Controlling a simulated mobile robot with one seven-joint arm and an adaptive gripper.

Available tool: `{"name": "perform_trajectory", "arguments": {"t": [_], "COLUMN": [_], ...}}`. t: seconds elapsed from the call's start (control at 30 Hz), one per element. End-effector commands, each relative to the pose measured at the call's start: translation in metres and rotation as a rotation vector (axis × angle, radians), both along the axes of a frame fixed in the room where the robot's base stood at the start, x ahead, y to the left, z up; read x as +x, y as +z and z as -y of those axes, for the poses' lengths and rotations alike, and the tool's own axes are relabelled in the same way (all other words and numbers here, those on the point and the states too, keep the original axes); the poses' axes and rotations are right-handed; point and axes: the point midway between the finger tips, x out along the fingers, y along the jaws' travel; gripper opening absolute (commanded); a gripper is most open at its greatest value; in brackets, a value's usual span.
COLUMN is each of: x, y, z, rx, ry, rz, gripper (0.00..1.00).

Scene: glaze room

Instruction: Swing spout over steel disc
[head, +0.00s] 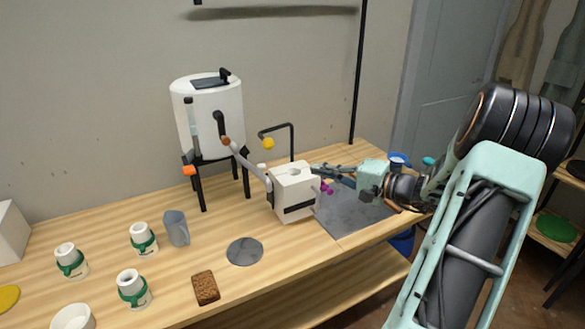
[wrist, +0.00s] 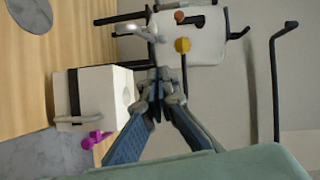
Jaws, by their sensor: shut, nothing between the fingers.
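The steel disc (head: 245,251) lies flat on the wooden bench, in front of a white tank (head: 222,105) on black legs. A corner of the disc shows in the wrist view (wrist: 30,14). A grey spout arm (head: 248,163) runs from a brown joint on the tank down to the right. It ends close to the white box, not over the disc; whether it touches the box I cannot tell. My gripper (head: 316,170) is behind and right of the box, shut and empty. In the wrist view its fingertips (wrist: 158,88) meet, apart from the tank.
The white box (head: 296,192), with a purple knob (head: 327,188), stands between disc and gripper. A black bent rod with a yellow ball (head: 268,143) rises behind it. A grey jug (head: 176,228), brown block (head: 205,288) and green-banded bottles (head: 143,239) surround the disc.

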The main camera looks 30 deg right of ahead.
Motion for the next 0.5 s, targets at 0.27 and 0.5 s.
{"name": "perform_trajectory", "arguments": {"t": [0.27, 0.5], "x": [0.038, 0.082], "y": [-0.003, -0.009], "z": [-0.024, -0.049], "rx": [0.002, 0.001], "ry": [0.005, 0.004], "rz": [-0.002, -0.002], "gripper": [0.0, 0.0]}}
